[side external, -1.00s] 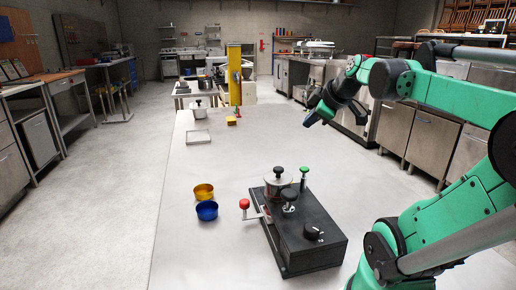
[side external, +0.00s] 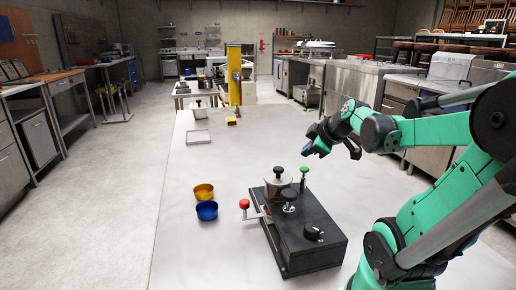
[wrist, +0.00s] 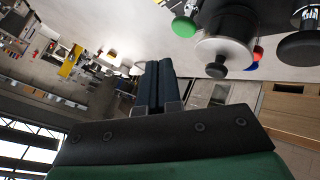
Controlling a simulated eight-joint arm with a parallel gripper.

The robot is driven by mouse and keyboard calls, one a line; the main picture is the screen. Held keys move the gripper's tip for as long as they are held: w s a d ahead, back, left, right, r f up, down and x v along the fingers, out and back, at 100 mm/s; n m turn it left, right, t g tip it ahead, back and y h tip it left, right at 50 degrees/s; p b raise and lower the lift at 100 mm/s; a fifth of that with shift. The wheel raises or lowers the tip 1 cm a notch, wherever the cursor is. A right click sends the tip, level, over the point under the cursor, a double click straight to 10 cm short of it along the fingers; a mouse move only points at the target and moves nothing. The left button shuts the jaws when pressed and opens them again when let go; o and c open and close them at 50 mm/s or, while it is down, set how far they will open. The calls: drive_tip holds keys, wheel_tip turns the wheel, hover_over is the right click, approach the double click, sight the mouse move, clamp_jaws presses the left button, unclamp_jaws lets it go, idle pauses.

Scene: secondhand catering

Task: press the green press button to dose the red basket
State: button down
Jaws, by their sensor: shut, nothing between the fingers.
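The green press button (side external: 304,169) stands on a thin post on the black machine (side external: 312,228), upright and apart from my gripper. It also shows in the wrist view (wrist: 184,27), near the top. My gripper (side external: 311,148) is in the air beyond and slightly above the green button in the side view. In the wrist view my two fingers (wrist: 158,64) lie together, shut and empty.
The machine also bears a steel pot (side external: 273,186) with a black knob, a red knob (side external: 244,204) at its left and black knobs on top. A yellow column (side external: 234,75) and a shallow tray (side external: 198,137) are farther back. The table (side external: 190,250) is clear at front left.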

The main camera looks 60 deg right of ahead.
sight(307, 170)
drive_tip(key=shift+f, duration=0.8)
drive_tip(key=shift+f, duration=0.1)
idle(1.4)
drive_tip(key=shift+f, duration=0.3)
drive_tip(key=shift+f, duration=0.6)
idle(0.7)
drive_tip(key=shift+r, duration=1.05)
drive_tip(key=shift+r, duration=2.5)
